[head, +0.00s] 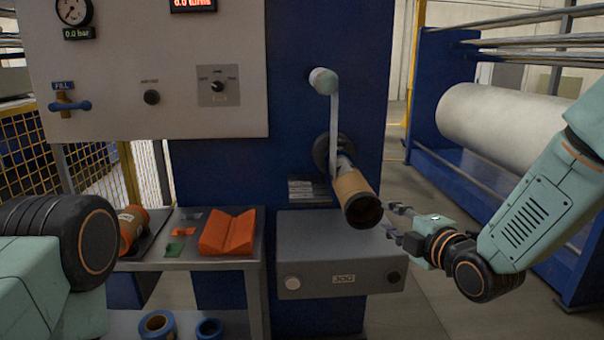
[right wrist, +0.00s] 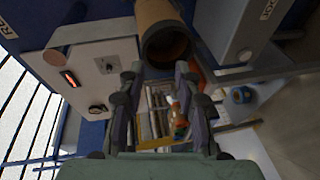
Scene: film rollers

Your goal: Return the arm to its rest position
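My right gripper (head: 392,220) is just right of the open end of a brown cardboard core (head: 352,186), apart from it in the picture. Its fingers are spread with nothing between them. In the right wrist view the two fingers of the right gripper (right wrist: 159,70) stand apart, and the open end of the core (right wrist: 165,40) shows just beyond the tips. The core sits on a shaft on the blue machine column (head: 290,120). Part of my left arm shows at the lower left; its gripper is outside the view.
A grey box with a JOG label (head: 340,265) sits below the core. At left, a side table (head: 185,266) bears an orange V-shaped block (head: 228,232) and an orange roll (head: 133,226). Blue tape rolls (head: 158,325) lie lower. A large white roll (head: 500,125) is behind my right arm.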

